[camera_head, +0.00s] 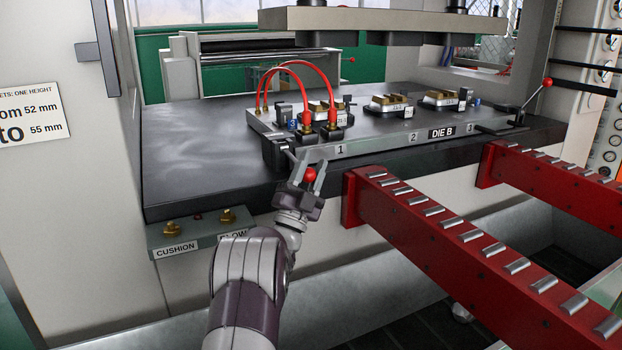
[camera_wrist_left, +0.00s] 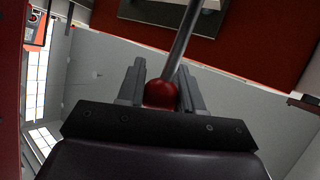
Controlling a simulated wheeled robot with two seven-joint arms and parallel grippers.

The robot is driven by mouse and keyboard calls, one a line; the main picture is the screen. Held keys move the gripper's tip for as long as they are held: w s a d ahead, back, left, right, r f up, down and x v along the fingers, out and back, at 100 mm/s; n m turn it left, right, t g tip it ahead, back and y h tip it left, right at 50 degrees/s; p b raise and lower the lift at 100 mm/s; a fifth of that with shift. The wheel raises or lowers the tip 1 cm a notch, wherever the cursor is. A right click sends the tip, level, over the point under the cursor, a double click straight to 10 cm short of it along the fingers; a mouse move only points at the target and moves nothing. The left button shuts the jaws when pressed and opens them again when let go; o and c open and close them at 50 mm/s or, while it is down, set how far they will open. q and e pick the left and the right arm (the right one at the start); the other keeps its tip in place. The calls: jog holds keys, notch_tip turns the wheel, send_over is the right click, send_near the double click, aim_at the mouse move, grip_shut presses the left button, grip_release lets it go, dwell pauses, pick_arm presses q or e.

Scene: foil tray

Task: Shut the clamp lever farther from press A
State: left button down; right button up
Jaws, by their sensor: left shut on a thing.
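A clamp (camera_head: 277,153) sits at the left front corner of the die plate marked DIE B (camera_head: 375,140). Its lever ends in a red ball knob (camera_head: 309,175), which also shows in the left wrist view (camera_wrist_left: 160,94) with the grey lever rod (camera_wrist_left: 184,38) rising from it. My left gripper (camera_head: 307,176) is shut on this knob, one finger on each side, in front of the bed's front edge. A second clamp (camera_head: 502,127) stands at the plate's right end; its lever with a red knob (camera_head: 547,82) slants up to the right. No press A label shows. My right gripper is not in view.
Two red roller arms (camera_head: 470,240) reach out from the dark press bed (camera_head: 200,150), right of my left gripper. Red hoses (camera_head: 300,75) arch over the die's left end. A box marked CUSHION (camera_head: 176,249) hangs below the bed at left.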

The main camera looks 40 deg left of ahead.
pick_arm(q)
jog(key=shift+f, duration=0.2)
jog(key=c, duration=0.9)
grip_release()
jog(key=shift+o, duration=0.8)
jog(key=shift+a, duration=0.15)
jog(key=v, duration=1.2)
jog(key=shift+s+f+p, duration=0.25)
jog(key=shift+p, duration=0.1)
